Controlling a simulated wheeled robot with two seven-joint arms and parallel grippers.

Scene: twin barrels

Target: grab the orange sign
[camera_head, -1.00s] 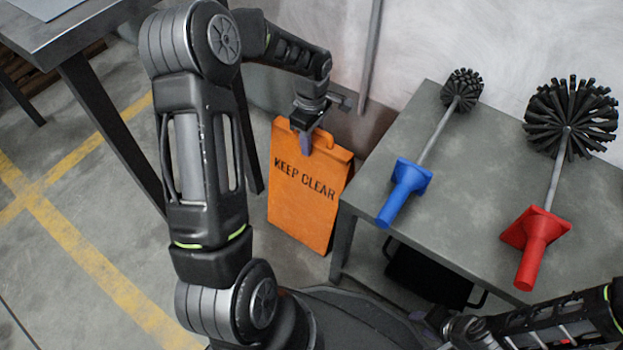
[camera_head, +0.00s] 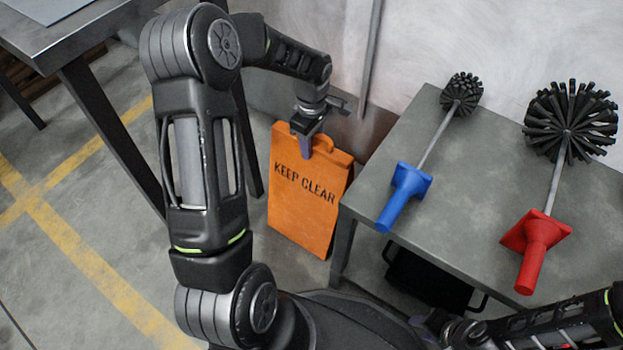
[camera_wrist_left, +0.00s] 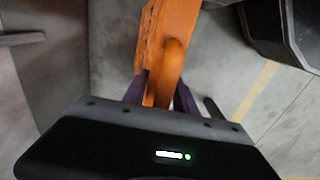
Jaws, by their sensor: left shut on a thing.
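The orange sign (camera_head: 302,208) reads "KEEP CLEAR" and stands upright, slightly tilted, between the two tables in the head view. Whether its lower edge touches the floor is hard to tell. My left gripper (camera_head: 305,147) is at the sign's top edge, shut on it near the handle. In the left wrist view the two fingers (camera_wrist_left: 160,92) lie on either side of the sign's top (camera_wrist_left: 170,60). My right gripper (camera_head: 432,322) is at the bottom right of the head view, partly cut off by my own body, and its jaws are unclear.
A grey table (camera_head: 455,215) to the right holds a blue-handled brush (camera_head: 405,190) and a red-handled brush (camera_head: 535,240). A black container (camera_head: 430,280) is under it. A dark table (camera_head: 50,35) stands at the left. Yellow-lined floor is open at the lower left.

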